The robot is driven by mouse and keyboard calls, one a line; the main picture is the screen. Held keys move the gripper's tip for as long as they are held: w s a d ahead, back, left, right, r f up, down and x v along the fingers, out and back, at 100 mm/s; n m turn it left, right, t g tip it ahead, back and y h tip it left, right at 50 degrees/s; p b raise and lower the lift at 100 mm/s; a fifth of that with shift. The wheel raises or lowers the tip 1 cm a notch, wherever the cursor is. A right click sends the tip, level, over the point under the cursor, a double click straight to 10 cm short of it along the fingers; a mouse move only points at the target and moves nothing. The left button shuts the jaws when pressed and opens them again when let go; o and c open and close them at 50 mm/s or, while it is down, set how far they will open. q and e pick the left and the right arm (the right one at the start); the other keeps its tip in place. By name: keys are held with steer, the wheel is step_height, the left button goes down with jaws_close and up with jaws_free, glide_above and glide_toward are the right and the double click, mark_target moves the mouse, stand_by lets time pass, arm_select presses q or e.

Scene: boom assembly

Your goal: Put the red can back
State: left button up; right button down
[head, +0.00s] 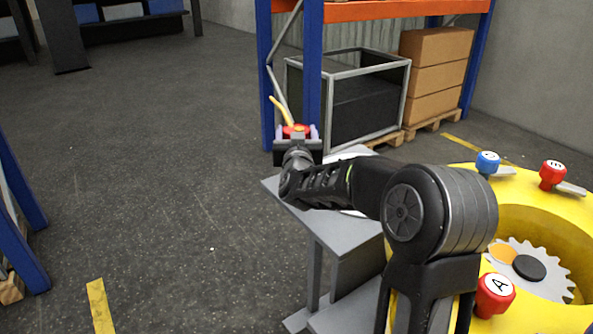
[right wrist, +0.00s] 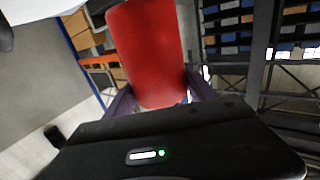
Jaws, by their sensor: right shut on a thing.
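My right gripper (head: 297,140) is shut on the red can (head: 295,131), at the far end of my outstretched right arm. In the head view only the can's red top and its thin yellow spout (head: 280,110) show, and the gripper hides the rest. In the right wrist view the can's red body (right wrist: 150,50) fills the upper middle, between the fingers of the gripper (right wrist: 160,100). The can is beyond the far left corner of the grey table (head: 300,215); I cannot tell its height. My left gripper is not in view.
A blue and orange rack (head: 315,60) stands behind the can, with a framed dark crate (head: 350,105) and cardboard boxes (head: 435,75). A yellow machine housing (head: 545,215) with red and blue lettered knobs is at right. Open floor (head: 170,150) lies to the left.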

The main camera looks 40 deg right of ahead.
steer(key=shift+f, duration=1.7)
steer(key=shift+f+b, duration=0.6)
steer(key=shift+f, duration=1.3)
steer(key=shift+f, duration=0.25)
steer(key=shift+c, duration=1.5)
jaws_free()
steer(key=shift+a+r, duration=0.1)
steer(key=shift+r, duration=0.15)
